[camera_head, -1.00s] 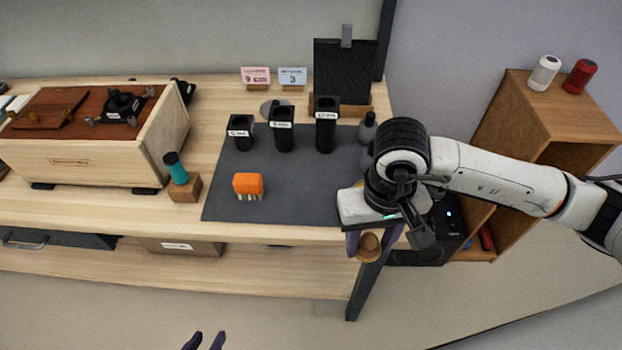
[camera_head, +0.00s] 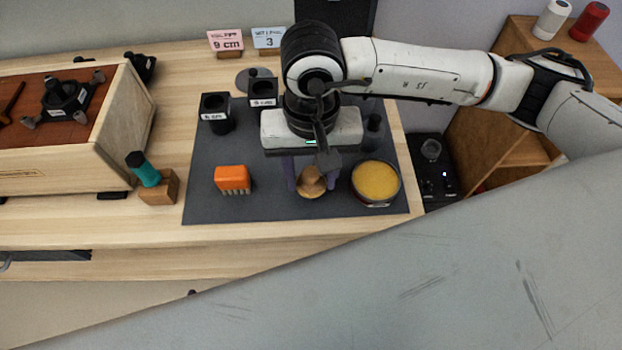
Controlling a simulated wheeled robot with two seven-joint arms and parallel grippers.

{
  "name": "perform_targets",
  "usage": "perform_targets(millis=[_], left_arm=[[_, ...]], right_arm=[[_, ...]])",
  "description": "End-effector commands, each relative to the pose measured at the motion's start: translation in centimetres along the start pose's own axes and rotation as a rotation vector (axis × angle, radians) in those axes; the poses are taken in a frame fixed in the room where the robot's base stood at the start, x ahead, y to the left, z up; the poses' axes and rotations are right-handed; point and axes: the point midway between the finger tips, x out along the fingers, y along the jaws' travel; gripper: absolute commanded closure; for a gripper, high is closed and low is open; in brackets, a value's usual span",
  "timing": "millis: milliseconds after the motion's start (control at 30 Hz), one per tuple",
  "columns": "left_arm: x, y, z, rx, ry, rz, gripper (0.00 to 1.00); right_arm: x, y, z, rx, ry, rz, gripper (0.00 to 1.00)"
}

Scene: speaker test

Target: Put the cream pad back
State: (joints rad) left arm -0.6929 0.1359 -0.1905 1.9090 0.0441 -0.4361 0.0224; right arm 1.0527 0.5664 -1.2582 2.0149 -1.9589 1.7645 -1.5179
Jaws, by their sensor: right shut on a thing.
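My right gripper (camera_head: 310,176) points down over the dark grey mat (camera_head: 270,205), its purple fingers on both sides of a brown, wooden-looking knob (camera_head: 312,181). It is shut on that knobbed piece, whose underside is mostly hidden. I cannot tell if the piece touches the mat, and I see no clearly cream pad. A round tin with a yellow top (camera_head: 375,181) stands just right of the gripper. An orange brush-like block (camera_head: 232,178) lies to its left.
Black labelled holders (camera_head: 215,111) stand behind, partly hidden by my right arm. A teal-handled tool (camera_head: 144,170) rests on a wooden block at left, beside a large wooden box (camera_head: 95,150). A large pale grey surface covers the lower foreground. The mat's front strip is clear.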

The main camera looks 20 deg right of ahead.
Motion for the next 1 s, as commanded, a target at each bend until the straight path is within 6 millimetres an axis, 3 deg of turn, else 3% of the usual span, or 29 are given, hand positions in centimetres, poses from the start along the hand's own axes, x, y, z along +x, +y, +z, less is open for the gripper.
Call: perform_targets(millis=[200,567,600,700,1000], left_arm=[[-0.3,0.0,-0.3,0.0,0.001,0.0,0.69],[0.4,-0.1,-0.5,0.002,0.012,-0.001,0.69],[0.3,-0.1,-0.7,0.003,0.013,-0.001,0.69],[0.3,-0.1,-0.7,0.003,0.013,-0.001,0.69],[0.2,-0.1,-0.8,0.002,0.012,-0.001,0.69]], right_arm=[[2.8,0.1,0.1,0.0,-0.003,0.001,0.78],[3.3,0.0,0.0,-0.001,0.0,0.0,0.78],[3.2,0.0,0.0,-0.001,0.0,0.0,0.54],[3.1,0.0,0.0,-0.001,-0.001,0.0,0.39],[3.0,0.0,0.0,0.0,-0.001,0.0,0.39]])
